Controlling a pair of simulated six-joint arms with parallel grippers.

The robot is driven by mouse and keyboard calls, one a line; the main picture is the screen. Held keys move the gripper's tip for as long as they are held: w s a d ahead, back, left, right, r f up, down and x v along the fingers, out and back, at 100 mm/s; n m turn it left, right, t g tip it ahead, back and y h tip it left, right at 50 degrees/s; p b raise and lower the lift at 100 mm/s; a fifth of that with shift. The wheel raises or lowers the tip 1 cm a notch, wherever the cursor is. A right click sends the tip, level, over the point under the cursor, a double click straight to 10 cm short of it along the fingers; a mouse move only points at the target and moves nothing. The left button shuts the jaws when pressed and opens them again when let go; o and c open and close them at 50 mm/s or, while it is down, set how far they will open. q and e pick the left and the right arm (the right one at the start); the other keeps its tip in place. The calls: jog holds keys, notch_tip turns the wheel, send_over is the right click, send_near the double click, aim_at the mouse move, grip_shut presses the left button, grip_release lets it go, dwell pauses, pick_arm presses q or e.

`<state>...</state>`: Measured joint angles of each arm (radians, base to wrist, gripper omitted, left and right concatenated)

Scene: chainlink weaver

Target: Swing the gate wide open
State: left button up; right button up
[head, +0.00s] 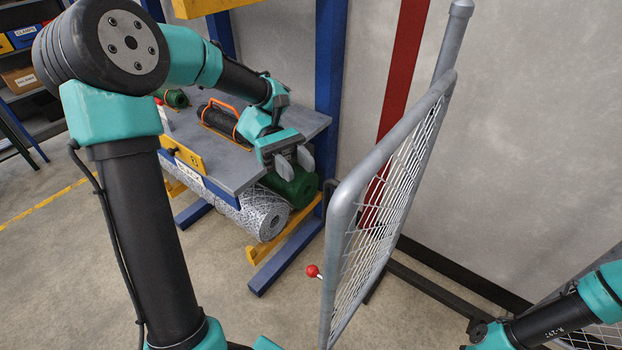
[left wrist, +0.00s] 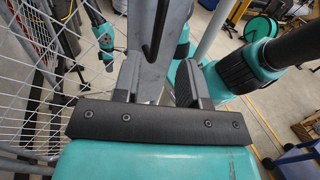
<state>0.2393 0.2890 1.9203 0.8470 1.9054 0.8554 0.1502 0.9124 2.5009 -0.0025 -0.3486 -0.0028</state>
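The gate (head: 338,215) has a grey tubular frame with chain-link mesh. It stands upright in the middle of the head view, seen at a steep angle. A red ball knob (head: 312,271) sticks out from its near lower left edge. My left gripper (head: 295,165) is left of the gate's upper corner, apart from it in the picture. It is open, and nothing shows gripped between its fingers in the left wrist view (left wrist: 158,88). Mesh (left wrist: 35,85) fills the left of that view. My right arm shows at the lower right of the head view; its gripper's state is unclear.
A grey-topped bench (head: 225,160) with mesh rolls (head: 260,215) beneath stands behind my left gripper. A blue post (head: 330,90) and a pale wall (head: 540,130) lie behind the gate.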

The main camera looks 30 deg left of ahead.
pick_arm(q)
jog(key=shift+v, duration=1.45)
jog(key=x, duration=1.2)
jog(key=shift+d, duration=0.1)
